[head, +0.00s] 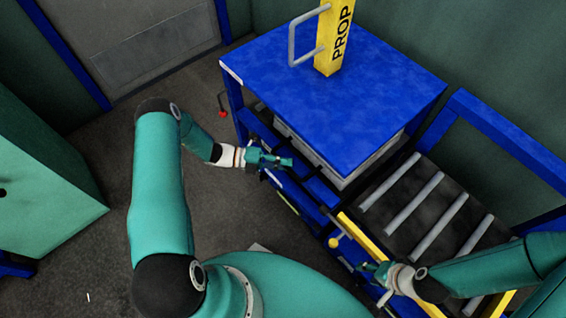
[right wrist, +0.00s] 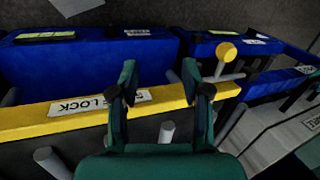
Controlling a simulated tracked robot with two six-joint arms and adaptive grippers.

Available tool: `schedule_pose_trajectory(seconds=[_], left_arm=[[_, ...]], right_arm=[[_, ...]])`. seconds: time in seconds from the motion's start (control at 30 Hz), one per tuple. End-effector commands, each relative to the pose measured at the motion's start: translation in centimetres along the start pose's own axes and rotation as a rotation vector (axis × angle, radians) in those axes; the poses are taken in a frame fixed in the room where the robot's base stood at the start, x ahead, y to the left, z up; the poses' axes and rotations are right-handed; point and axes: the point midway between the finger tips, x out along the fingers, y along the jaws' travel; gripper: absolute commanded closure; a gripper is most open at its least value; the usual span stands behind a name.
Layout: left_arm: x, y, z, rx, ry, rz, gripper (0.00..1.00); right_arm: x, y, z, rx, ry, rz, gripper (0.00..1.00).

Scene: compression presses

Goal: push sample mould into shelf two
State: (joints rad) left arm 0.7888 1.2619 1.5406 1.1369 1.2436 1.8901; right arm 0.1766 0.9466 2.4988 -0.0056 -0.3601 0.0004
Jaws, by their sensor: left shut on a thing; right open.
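A pale grey slab, which looks like the sample mould (head: 377,164), sits under the blue top of the press (head: 340,90). Most of it is hidden by that top. A grey labelled surface, perhaps the same slab, shows in the right wrist view (right wrist: 268,132). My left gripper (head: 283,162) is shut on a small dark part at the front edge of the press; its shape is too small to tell. My right gripper (head: 376,277) is open above the yellow bar (head: 362,240). In the right wrist view its fingers (right wrist: 160,82) are apart with nothing between them.
A roller bed (head: 425,205) with grey rollers lies right of the press. The yellow bar carries a label reading "LOCK" and a yellow knob (right wrist: 227,51) stands near its end. A yellow "PROP" post (head: 335,40) stands on top. A green cabinet (head: 45,180) is at left.

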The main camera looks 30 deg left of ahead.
Motion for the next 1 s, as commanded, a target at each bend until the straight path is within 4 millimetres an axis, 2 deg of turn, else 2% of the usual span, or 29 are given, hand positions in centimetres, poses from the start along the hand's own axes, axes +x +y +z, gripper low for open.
schedule_pose_trajectory(seconds=[0.27, 0.47, 0.7, 0.8, 1.0], left_arm=[[-0.2, 0.4, 0.2, 0.001, -0.002, 0.005, 1.0], [-2.4, 1.0, 2.7, 0.009, -0.014, 0.008, 1.0], [-4.9, 0.7, 5.1, 0.008, -0.02, 0.009, 1.0], [-5.5, 0.4, 5.5, 0.005, -0.018, 0.008, 1.0], [-5.2, 0.2, 5.1, -0.003, -0.003, 0.005, 1.0]], right_arm=[[0.3, 0.1, 0.0, 0.0, 0.0, 0.0, 0.53], [3.0, 1.1, 0.0, 0.0, 0.0, 0.0, 0.53], [5.3, 1.9, 0.0, 0.0, 0.0, 0.0, 0.53], [5.6, 2.0, 0.0, 0.0, 0.0, 0.0, 0.53], [5.4, 1.9, 0.0, 0.0, 0.0, 0.0, 0.53]])
